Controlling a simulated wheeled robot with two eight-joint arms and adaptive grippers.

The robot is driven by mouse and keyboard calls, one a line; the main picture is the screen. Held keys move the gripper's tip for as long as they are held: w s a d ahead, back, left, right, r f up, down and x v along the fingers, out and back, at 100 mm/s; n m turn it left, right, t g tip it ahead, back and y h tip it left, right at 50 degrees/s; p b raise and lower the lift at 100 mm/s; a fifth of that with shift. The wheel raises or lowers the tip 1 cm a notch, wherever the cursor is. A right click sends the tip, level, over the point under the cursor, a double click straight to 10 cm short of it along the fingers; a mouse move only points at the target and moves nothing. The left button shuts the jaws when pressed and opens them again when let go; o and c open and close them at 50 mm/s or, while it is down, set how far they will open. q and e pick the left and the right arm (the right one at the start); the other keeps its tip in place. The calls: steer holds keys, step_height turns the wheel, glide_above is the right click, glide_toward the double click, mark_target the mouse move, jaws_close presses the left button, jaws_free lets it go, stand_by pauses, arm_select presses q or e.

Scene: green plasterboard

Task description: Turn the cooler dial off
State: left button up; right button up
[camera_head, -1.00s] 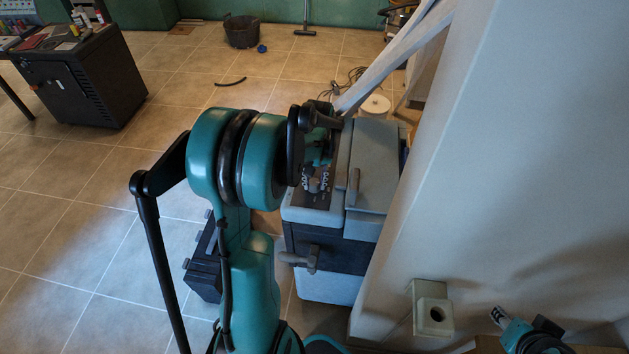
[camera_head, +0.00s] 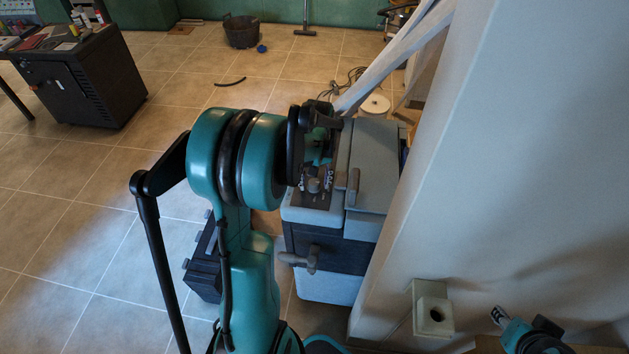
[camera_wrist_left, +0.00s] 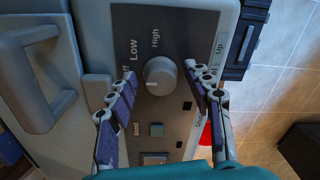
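The grey cooler (camera_head: 375,160) stands against the wall in the head view. Its dark control panel (camera_wrist_left: 200,30) fills the middle of the left wrist view, with a round grey dial (camera_wrist_left: 160,74). "Low" and "High" are printed beside the dial; another label is partly hidden by a finger. A pale mark shows on the dial's lower edge. My left gripper (camera_wrist_left: 159,74) is open, with one fingertip on each side of the dial and visible gaps. It also shows over the panel in the head view (camera_head: 322,172). My right gripper (camera_head: 498,314) is at the lower right, away from the cooler; its opening is unclear.
A pale wall (camera_head: 500,150) rises close to the cooler's right. A dark case (camera_head: 204,258) stands on the floor left of it. A white beam (camera_head: 395,55) leans behind. A dark cabinet (camera_head: 85,80) stands far left. Open tiled floor lies between.

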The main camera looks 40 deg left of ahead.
mark_target(316, 182)
arm_select(q)
step_height(316, 182, up, 12)
steer(key=shift+d, duration=0.15)
stand_by(0.5)
steer(key=shift+w, duration=0.15)
steer(key=s+d+f+m+t+b, duration=0.1)
steer(key=s+d+m+t, duration=0.2)
steer(key=d, duration=0.7)
steer(key=s+d+f+m+t+b, duration=0.1)
steer(key=s+d+f+m+t, duration=0.1)
steer(key=s+d+m+t, duration=0.2)
steer(key=s+d+m, duration=0.2)
steer(key=s+d, duration=0.2)
steer(key=d, duration=0.2)
steer(key=shift+d, duration=0.2)
steer(key=shift+f, duration=0.15)
steer(key=shift+c, duration=0.2)
stand_by(0.7)
